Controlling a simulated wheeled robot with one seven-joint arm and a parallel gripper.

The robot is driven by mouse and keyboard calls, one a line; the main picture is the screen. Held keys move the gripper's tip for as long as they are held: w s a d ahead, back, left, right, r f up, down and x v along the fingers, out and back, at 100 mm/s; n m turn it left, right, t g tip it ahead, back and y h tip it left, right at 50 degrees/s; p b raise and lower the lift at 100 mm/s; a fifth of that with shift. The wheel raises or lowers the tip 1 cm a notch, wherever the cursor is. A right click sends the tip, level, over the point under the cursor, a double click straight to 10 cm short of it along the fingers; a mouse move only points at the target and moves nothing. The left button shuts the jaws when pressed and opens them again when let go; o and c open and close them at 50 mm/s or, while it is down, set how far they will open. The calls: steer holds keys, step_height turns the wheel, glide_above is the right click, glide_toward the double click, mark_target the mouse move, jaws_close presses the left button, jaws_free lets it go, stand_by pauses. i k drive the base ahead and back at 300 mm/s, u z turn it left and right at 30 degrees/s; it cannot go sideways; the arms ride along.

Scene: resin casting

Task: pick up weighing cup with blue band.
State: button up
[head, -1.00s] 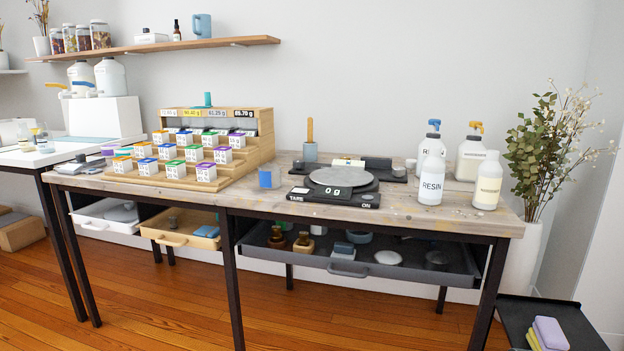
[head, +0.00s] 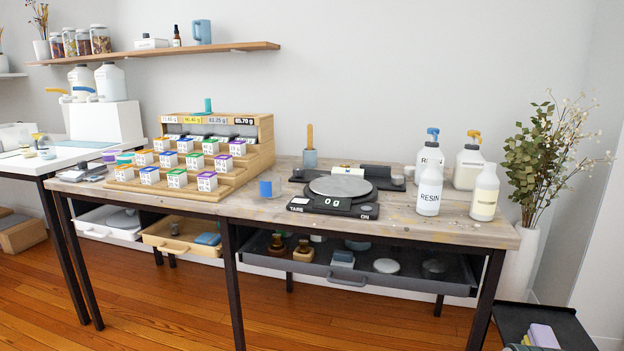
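A small clear cup with a blue patch on its side (head: 266,188) stands upright on the wooden worktable, between the tiered rack and the scale; it looks like the weighing cup with blue band. The scale (head: 334,207) is just right of it, and its round plate looks empty. My gripper is not in view, and nothing touches the cup.
The tiered wooden rack (head: 258,167) with several coloured-top boxes stands left of the cup. A cup with a wooden stick (head: 310,158) is behind. Resin bottles (head: 429,190) stand at right. An open grey drawer (head: 433,288) hangs below the tabletop.

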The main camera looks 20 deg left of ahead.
mark_target(270, 185)
steer(key=u, duration=0.45)
steer(key=i, duration=0.45)
steer(key=u, duration=0.9)
steer(key=i, duration=0.6)
